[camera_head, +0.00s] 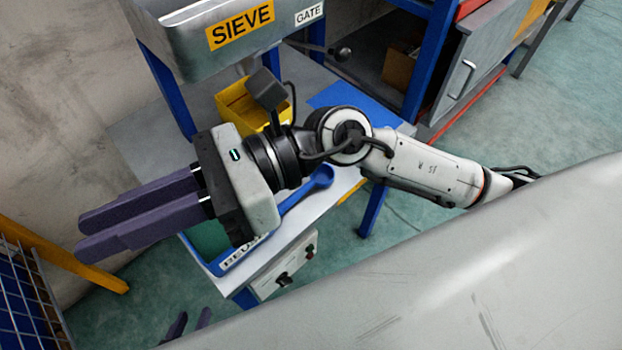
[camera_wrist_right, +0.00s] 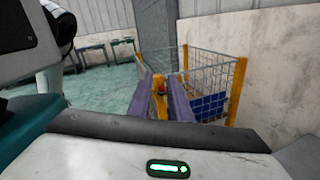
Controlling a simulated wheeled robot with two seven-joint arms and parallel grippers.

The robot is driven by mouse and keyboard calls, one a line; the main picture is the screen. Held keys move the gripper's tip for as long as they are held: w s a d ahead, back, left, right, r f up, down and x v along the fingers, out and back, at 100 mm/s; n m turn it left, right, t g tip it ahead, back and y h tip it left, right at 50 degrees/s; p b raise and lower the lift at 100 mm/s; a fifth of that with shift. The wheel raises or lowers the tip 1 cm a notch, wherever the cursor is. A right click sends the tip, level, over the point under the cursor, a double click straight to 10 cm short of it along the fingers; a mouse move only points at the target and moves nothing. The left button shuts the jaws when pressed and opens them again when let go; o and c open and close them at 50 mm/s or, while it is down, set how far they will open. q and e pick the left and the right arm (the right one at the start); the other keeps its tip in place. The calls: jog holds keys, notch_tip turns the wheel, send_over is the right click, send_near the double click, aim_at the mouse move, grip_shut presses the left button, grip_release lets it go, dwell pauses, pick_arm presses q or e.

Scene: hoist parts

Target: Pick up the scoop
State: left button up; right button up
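The blue scoop (camera_head: 319,178) lies on the light worktable in the head view. Its rounded end shows beside my right wrist, and its shaft runs down-left behind my right gripper, where part of it is hidden. My right gripper (camera_head: 105,228) is in front of and left of the scoop, fingers pointing left, apart and empty. Its fingers (camera_wrist_right: 160,98) also show in the right wrist view with a gap between them; the scoop is not seen there. My left gripper (camera_head: 190,326) shows only its fingertips at the bottom edge, apart, with nothing seen between them.
A blue-edged, partly labelled tray (camera_head: 228,264) is at the table's near end. A yellow bin (camera_head: 236,104) stands under the grey sieve hopper (camera_head: 190,45). A control box (camera_head: 288,272) hangs at the front. A wire cage (camera_wrist_right: 213,72) stands beyond my right fingers.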

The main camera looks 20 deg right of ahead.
notch_tip(320, 180, down, 8)
jog(key=d+n+h, duration=0.2)
jog(key=n+h, duration=0.1)
jog(key=h, duration=0.2)
jog(key=n+t+h, duration=0.3)
jog(key=h, duration=0.9)
send_near(295, 196)
jog(key=f, duration=0.2)
jog(key=shift+w+d+f, duration=0.15)
jog(key=shift+w+f, duration=0.05)
jog(key=shift+f, duration=0.2)
jog(key=shift+w+a+f+p, duration=0.1)
jog(key=shift+w+a+f, duration=0.1)
jog(key=shift+f, duration=0.75)
jog(key=shift+w+a+f+p, duration=0.1)
jog(key=shift+w+f+p, duration=0.1)
jog(key=shift+f, duration=0.8)
jog(key=shift+w+a+f+p, duration=0.1)
jog(key=shift+w+a+f, duration=0.05)
jog(key=shift+f, duration=0.8)
grip_shut()
